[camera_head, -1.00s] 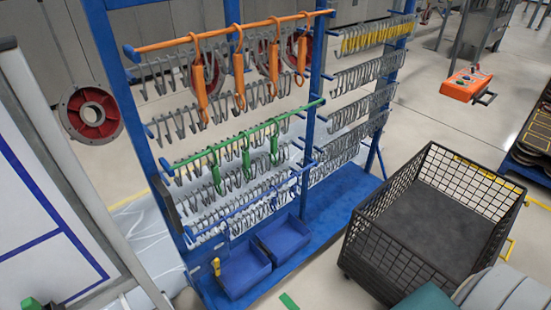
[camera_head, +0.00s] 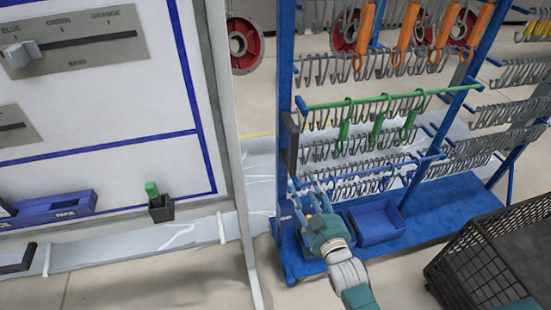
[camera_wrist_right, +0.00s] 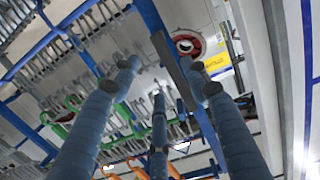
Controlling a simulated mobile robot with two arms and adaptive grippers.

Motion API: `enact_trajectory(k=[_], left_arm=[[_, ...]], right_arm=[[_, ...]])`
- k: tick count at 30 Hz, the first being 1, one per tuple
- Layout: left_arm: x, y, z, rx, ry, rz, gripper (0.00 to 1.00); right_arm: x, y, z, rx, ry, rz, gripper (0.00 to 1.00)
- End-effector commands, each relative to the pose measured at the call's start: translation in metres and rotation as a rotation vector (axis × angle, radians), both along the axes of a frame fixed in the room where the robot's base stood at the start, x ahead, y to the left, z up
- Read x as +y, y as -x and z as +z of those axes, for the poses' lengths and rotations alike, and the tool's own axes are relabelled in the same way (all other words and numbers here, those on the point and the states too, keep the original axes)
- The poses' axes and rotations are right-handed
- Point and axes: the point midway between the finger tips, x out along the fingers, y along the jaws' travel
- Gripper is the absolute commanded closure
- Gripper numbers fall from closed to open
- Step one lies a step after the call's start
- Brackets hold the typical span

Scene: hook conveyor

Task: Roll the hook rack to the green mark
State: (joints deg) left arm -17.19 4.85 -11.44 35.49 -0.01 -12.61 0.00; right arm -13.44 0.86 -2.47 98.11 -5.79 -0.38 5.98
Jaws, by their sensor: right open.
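The hook rack has a blue frame (camera_head: 285,70) and rows of grey, green and orange hooks, and stands upright on a blue base in the right half of the head view. My right gripper (camera_head: 309,194) is open in front of the rack's lower left part, near its left post. In the wrist view the open fingers of my right gripper (camera_wrist_right: 163,80) point toward the blue frame (camera_wrist_right: 155,30) and hooks. I cannot tell whether they touch it. The green floor mark is not in view now. My left gripper is not in view.
A white board (camera_head: 110,90) with a slider panel (camera_head: 75,40) stands left of the rack, with a narrow floor gap between. A black mesh cart (camera_head: 500,250) stands close on the rack's right. Blue bins (camera_head: 377,222) sit low on the rack.

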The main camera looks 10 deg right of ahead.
Motion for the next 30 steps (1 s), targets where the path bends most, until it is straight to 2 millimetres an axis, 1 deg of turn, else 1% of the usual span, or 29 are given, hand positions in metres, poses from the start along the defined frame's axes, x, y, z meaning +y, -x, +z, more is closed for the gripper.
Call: enact_trajectory(k=[1,3,6,8,11,18,21,25,30], left_arm=[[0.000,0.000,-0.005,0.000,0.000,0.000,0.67],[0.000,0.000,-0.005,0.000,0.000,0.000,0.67],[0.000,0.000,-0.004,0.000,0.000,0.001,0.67],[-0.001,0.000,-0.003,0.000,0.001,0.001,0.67],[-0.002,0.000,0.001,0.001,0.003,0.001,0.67],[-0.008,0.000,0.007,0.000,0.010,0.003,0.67],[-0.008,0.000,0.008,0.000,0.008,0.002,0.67],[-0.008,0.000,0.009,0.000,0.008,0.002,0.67],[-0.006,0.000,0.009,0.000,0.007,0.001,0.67]], right_arm=[[-0.003,-0.003,0.018,-0.043,-0.002,-0.006,0.54],[-0.004,-0.006,0.038,-0.083,-0.005,-0.009,0.54],[-0.005,-0.011,0.050,-0.104,-0.006,-0.011,0.54],[-0.005,-0.017,0.051,-0.105,-0.006,-0.011,0.54],[-0.004,-0.033,0.051,-0.104,-0.006,-0.011,0.54],[-0.002,-0.079,0.050,-0.102,-0.006,-0.010,0.54],[-0.002,-0.095,0.049,-0.101,-0.005,-0.010,0.54],[-0.001,-0.108,0.048,-0.101,-0.005,-0.010,0.54],[-0.001,-0.114,0.048,-0.100,-0.005,-0.010,0.54]])
